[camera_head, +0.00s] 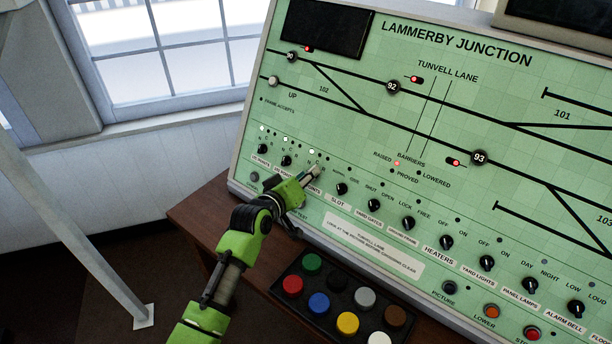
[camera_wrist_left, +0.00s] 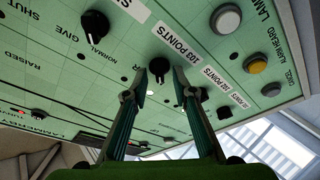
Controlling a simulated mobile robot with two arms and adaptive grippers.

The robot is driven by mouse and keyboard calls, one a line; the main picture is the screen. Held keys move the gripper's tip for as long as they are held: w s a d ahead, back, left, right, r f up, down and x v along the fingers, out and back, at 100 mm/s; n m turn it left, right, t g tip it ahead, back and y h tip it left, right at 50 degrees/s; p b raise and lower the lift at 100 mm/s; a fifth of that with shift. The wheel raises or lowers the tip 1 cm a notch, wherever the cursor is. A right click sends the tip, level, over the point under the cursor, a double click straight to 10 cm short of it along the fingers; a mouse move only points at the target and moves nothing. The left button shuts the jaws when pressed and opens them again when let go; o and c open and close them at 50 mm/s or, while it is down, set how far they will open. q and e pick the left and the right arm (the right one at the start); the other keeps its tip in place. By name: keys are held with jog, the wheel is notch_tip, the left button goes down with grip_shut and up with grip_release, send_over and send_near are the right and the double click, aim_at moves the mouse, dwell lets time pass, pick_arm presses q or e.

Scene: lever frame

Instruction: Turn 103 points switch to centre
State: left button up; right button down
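The 103 points switch is a black rotary knob (camera_wrist_left: 158,66) on the green panel, beside a white "103 POINTS" label (camera_wrist_left: 178,42). In the left wrist view it stands just past the fingertips of my left gripper (camera_wrist_left: 155,92), roughly between them. The fingers are apart with a gap between them, and I see no grip on the knob. The knob's pointer direction is not clear. My right gripper is not in view.
Neighbouring black knobs, such as the slot knob (camera_head: 341,189) and another points knob (camera_head: 286,161), stand close on either side. A black box of coloured buttons (camera_head: 338,300) lies below the panel. The window (camera_head: 190,40) is at left.

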pick_arm(q)
grip_shut()
jog(key=shift+f+m+b, duration=0.15)
jog(key=shift+m+b, duration=0.2)
jog(key=shift+m, duration=0.25)
jog(key=m+h+b, duration=0.1)
jog(key=m+b, duration=0.1)
jog(key=m, duration=0.1)
jog(key=shift+a, duration=0.1)
jog(key=m+b, duration=0.2)
jog(key=m+g+h+b, duration=0.1)
jog(key=m, duration=0.2)
jog(key=shift+h+b, duration=0.3)
jog(key=shift+b, duration=0.05)
jog(key=shift+m, duration=0.5)
